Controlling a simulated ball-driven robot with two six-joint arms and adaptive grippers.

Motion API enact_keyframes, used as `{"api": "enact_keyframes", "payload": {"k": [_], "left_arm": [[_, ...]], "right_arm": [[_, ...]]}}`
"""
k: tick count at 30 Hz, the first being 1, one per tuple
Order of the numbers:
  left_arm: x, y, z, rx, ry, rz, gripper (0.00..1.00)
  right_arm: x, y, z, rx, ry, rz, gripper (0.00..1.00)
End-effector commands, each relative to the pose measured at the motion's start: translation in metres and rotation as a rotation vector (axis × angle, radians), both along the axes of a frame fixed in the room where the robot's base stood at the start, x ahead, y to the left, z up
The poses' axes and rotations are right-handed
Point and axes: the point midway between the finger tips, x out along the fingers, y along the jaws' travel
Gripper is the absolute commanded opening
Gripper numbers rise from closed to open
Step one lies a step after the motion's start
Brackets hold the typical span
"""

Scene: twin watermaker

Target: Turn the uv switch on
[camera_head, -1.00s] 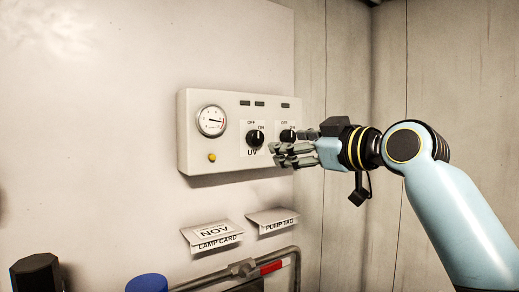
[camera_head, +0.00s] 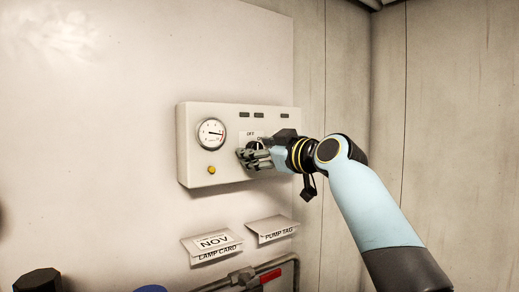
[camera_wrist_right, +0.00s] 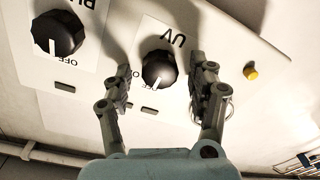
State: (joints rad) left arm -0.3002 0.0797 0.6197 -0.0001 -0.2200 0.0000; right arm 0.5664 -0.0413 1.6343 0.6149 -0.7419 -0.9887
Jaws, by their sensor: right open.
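The UV switch is a black round knob (camera_wrist_right: 158,68) with a white mark, on a pale control box (camera_head: 190,165). In the right wrist view, which shows the box upside down, the mark points down, away from the UV label. My right gripper (camera_head: 248,158) is open in front of the box. Its fingers (camera_wrist_right: 165,72) stand on either side of the knob in the right wrist view; I cannot tell whether they touch it. In the head view the gripper hides most of the knob and its ON label. My left gripper is not in view.
A second knob (camera_wrist_right: 57,34) sits beside the UV knob. The box also has a gauge (camera_head: 211,133) and a yellow button (camera_head: 211,170). Below hang a lamp card (camera_head: 213,245) and a pump tag (camera_head: 271,230). A red-handled pipe (camera_head: 271,275) runs lower down.

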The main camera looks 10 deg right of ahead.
Motion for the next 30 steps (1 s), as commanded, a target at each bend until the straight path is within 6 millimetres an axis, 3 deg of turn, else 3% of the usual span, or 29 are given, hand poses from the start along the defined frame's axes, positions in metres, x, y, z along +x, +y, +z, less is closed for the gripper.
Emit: {"api": "enact_keyframes", "payload": {"k": [2, 14, 23, 30], "left_arm": [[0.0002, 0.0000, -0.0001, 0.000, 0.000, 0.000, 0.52], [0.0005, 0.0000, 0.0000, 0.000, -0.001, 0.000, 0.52], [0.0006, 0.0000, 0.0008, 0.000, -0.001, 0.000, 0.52], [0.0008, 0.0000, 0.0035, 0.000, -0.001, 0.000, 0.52]], "right_arm": [[-0.0001, -0.0002, -0.0003, 0.000, 0.000, 0.000, 0.56], [-0.0004, -0.0003, -0.0004, 0.000, 0.001, 0.000, 0.04], [-0.0004, -0.0004, -0.0004, 0.032, 0.014, 0.000, 0.04], [-0.0003, -0.0006, -0.0004, 0.154, 0.066, 0.001, 0.04]]}}
